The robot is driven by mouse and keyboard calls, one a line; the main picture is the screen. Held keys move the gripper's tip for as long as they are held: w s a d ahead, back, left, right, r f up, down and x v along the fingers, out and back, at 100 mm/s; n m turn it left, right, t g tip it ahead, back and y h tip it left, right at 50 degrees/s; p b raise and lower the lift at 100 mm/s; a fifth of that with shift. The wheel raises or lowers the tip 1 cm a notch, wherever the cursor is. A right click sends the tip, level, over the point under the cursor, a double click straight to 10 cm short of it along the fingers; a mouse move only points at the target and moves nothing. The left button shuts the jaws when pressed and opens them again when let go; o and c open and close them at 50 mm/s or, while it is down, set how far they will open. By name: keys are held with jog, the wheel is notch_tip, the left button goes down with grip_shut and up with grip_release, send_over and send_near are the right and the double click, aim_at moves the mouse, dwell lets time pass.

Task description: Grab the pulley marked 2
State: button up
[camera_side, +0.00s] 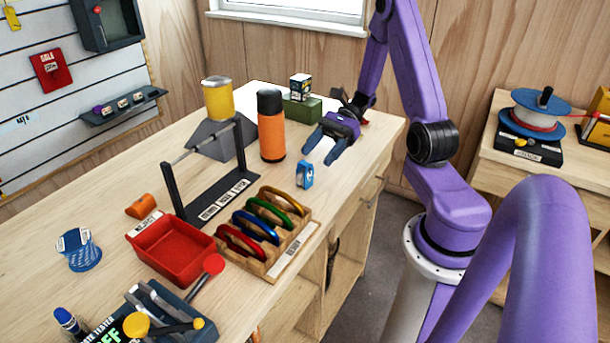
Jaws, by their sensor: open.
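A small blue piece (305,175) with a pale marking stands upright on the wooden workbench, right of the orange bottle. It looks like a pulley, but its number is too small to read. My gripper (319,156) is just behind and above it, with its dark blue fingers spread and pointing toward the front left. The fingers look apart from the blue piece, though the exact gap is hard to judge from this side.
An orange bottle (271,126) stands close left of my gripper. A green box (301,110) is behind. A wooden rack (292,250) of coloured carabiners, a red tray (172,262) and a dark bar stand (215,198) are nearer the camera. Bare bench surrounds the blue piece's right side.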

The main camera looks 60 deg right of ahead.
aim_at(300, 174)
jog(key=x, duration=0.8)
jog(key=shift+w+f, duration=0.1)
jog(key=shift+f, duration=0.1)
jog(key=c, duration=1.1)
jog(key=shift+d, duration=0.1)
jog(key=shift+r, duration=0.15)
